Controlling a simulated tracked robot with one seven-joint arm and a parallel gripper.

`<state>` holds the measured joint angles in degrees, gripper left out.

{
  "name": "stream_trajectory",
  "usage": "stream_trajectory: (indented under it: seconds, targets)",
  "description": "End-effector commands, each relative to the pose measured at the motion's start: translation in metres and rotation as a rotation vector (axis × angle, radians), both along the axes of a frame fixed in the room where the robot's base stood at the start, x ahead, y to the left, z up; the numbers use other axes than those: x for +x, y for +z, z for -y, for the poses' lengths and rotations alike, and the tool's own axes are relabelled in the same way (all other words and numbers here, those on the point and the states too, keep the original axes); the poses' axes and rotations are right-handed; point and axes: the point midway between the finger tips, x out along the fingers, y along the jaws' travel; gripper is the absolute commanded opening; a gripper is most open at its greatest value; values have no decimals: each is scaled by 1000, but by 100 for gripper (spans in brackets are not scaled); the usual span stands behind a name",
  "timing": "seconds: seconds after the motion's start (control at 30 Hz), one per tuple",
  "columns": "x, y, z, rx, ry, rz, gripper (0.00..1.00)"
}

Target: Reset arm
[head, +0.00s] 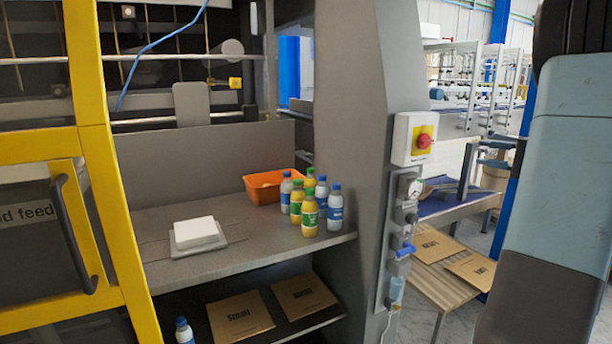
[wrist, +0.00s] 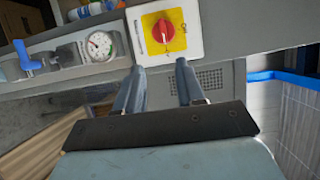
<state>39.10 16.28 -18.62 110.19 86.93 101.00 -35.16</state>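My gripper (wrist: 158,75) is open and empty in the wrist view, its two blue-grey fingers apart. Beyond the fingertips is a red rotary switch (wrist: 164,31) on a yellow plate in a white box. The fingers look clear of the switch. In the head view my arm fills the right edge, and my gripper (head: 481,152) points left towards the same red switch (head: 424,141) on the grey machine post. A gap shows between them in that view. The switch's exact setting is hard to read.
A pressure gauge (head: 409,185) and blue-handled valve (head: 404,250) sit below the switch. Several bottles (head: 309,212), an orange bin (head: 270,187) and a white block (head: 196,233) stand on the grey shelf. Flat cardboard pieces (head: 240,317) lie below. A yellow-framed door (head: 100,170) is at left.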

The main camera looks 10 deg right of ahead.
Motion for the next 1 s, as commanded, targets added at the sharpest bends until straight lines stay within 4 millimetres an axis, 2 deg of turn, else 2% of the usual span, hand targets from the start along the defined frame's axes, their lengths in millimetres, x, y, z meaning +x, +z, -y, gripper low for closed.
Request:
stream_trajectory:
  seconds: [0.13,0.27,0.4,0.5,0.73,1.0]
  targets:
    - [-4,5,-53,-54,81,-82,38]
    - [-16,4,-113,-138,168,-187,38]
    - [-38,-2,-170,-253,250,-288,38]
    - [-58,-8,-204,-351,299,-348,38]
    - [-109,-26,-265,-606,375,-443,38]
    - [-168,-47,-303,-948,398,-464,38]
